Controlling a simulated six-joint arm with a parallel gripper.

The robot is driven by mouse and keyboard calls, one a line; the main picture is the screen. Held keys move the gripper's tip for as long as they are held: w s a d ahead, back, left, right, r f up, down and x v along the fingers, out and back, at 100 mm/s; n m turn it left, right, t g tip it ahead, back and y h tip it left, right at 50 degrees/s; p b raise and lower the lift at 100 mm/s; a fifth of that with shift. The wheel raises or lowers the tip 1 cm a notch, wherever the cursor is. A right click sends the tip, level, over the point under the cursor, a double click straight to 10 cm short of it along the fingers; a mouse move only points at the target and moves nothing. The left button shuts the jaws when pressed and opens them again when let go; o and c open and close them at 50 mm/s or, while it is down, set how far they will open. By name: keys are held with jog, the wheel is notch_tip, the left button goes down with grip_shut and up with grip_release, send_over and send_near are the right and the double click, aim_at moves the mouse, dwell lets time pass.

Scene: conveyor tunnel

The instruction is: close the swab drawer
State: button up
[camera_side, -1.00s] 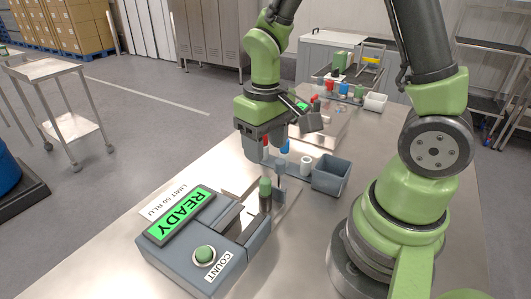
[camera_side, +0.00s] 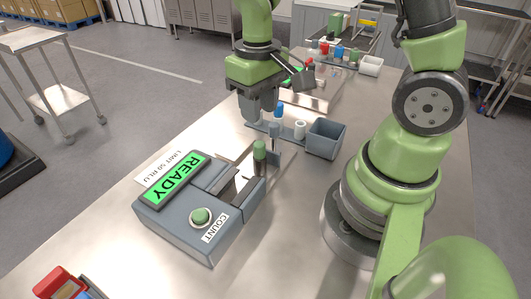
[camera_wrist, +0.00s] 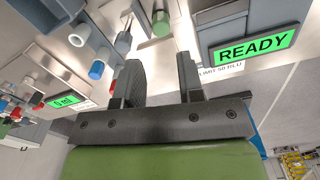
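The grey counter (camera_side: 178,218) carries a green READY screen (camera_side: 175,180) and a round green COUNT button (camera_side: 200,216). Its swab drawer (camera_side: 240,182) stands out at the rear right, open, with a dark slot showing. A green-capped swab (camera_side: 260,150) stands upright at the drawer's outer end. The cap also shows in the wrist view (camera_wrist: 161,22). My gripper (camera_side: 262,116) hangs above and behind the drawer, apart from it. In the wrist view my gripper (camera_wrist: 162,72) has its fingers apart with nothing between them.
A rack (camera_side: 285,130) with a blue-capped tube (camera_side: 279,107) and a white cup (camera_side: 300,130) stands close behind the drawer.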

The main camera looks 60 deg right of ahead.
jog(key=d+m, duration=0.2)
jog(key=d+g, duration=0.1)
jog(key=shift+w+d+f+m+y, duration=0.2)
jog(key=shift+w+f+m+y, duration=0.05)
jog(key=shift+m+y, duration=0.15)
grip_shut()
jog(key=s+d+m+t+y, duration=0.3)
jog(key=d+m+y, duration=0.5)
jog(key=d+m, duration=0.8)
jog(key=n, duration=0.1)
send_near(262, 144)
jog(key=w+d+f, duration=0.1)
jog(key=d+f, duration=0.3)
jog(key=f, duration=0.1)
jog(key=shift+w+a+f, duration=0.15)
jog(key=shift+w+a, duration=0.1)
jog(key=shift+a, duration=0.45)
jog(key=shift+a, duration=0.25)
jog(key=a, duration=0.9)
jog(key=shift+y, duration=0.3)
